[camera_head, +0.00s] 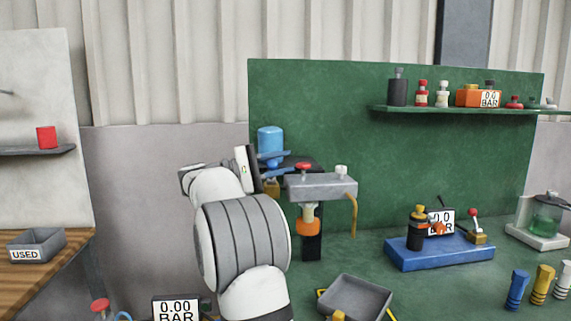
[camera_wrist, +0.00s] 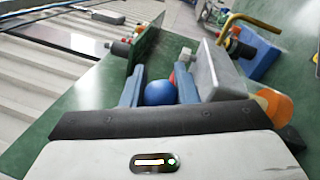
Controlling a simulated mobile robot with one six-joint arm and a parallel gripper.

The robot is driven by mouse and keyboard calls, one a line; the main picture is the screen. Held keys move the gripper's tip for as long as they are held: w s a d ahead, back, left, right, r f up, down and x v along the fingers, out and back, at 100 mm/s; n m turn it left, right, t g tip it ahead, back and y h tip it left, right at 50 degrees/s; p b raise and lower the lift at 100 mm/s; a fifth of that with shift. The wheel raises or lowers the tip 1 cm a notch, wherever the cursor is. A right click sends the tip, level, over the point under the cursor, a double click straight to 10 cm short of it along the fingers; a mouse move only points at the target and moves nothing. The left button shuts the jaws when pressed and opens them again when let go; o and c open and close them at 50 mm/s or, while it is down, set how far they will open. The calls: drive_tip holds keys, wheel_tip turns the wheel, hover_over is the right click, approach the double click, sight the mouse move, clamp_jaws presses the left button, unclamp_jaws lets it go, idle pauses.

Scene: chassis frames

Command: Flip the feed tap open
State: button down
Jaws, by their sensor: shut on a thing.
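My gripper (camera_head: 289,162) reaches in from the left, its two blue-grey fingers beside the grey block (camera_head: 320,187) with a red knob on top. In the wrist view my gripper (camera_wrist: 160,70) is shut with a round blue knob (camera_wrist: 160,92) between its fingers. This appears to be the feed tap's knob. A brass part (camera_head: 272,187) shows just below the fingers, perhaps the tap's body. The lever is hidden, so I cannot tell its angle. A blue rounded canister (camera_head: 270,140) stands just above and behind the fingers.
The grey block is close beside my fingers, with a brass pipe (camera_head: 353,215) at its right end. An empty grey tray (camera_head: 358,292) lies in front. A blue base (camera_head: 440,253) with fittings stands to the right. A shelf (camera_head: 470,110) crosses the green board.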

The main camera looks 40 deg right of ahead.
drive_tip(key=c, duration=1.2)
unclamp_jaws()
drive_tip(key=shift+s+f, duration=0.1)
drive_tip(key=shift+s, duration=0.05)
drive_tip(key=shift+o, duration=0.3)
drive_tip(key=v, duration=0.8)
drive_tip(key=shift+p, duration=0.35)
drive_tip(key=shift+d, duration=0.1)
